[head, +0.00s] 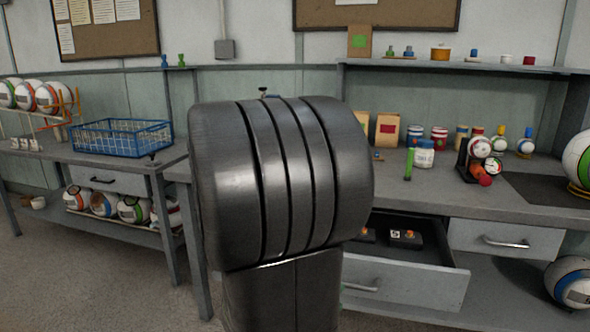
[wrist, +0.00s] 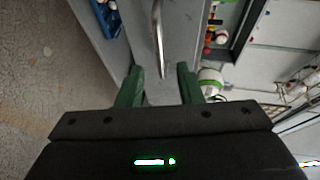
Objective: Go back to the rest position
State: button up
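My gripper (wrist: 159,70) shows in the wrist view with its two green fingers apart. Nothing is clasped between them. The metal drawer handle (wrist: 157,35) runs up the picture, and its lower end shows in the gap between the fingers; I cannot tell how far off it is. In the head view my own dark arm link fills the middle and hides the gripper. The drawer (head: 407,285) under the right workbench stands open, with small dark boxes (head: 405,238) inside.
The right workbench (head: 450,198) carries jars, paper bags, a gauge device (head: 478,158) and a ball (head: 577,160). A second drawer (head: 507,241) is shut. The left bench holds a blue wire basket (head: 122,138) and balls. Bare floor (head: 95,275) lies at the front left.

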aim_at(348, 286)
jog(key=shift+p+v, duration=0.65)
jog(key=shift+v, duration=3.1)
jog(key=shift+b+x, duration=1.25)
jog(key=shift+x, duration=6.25)
jog(key=shift+w+a+r, duration=0.1)
jog(key=shift+w+a, duration=0.05)
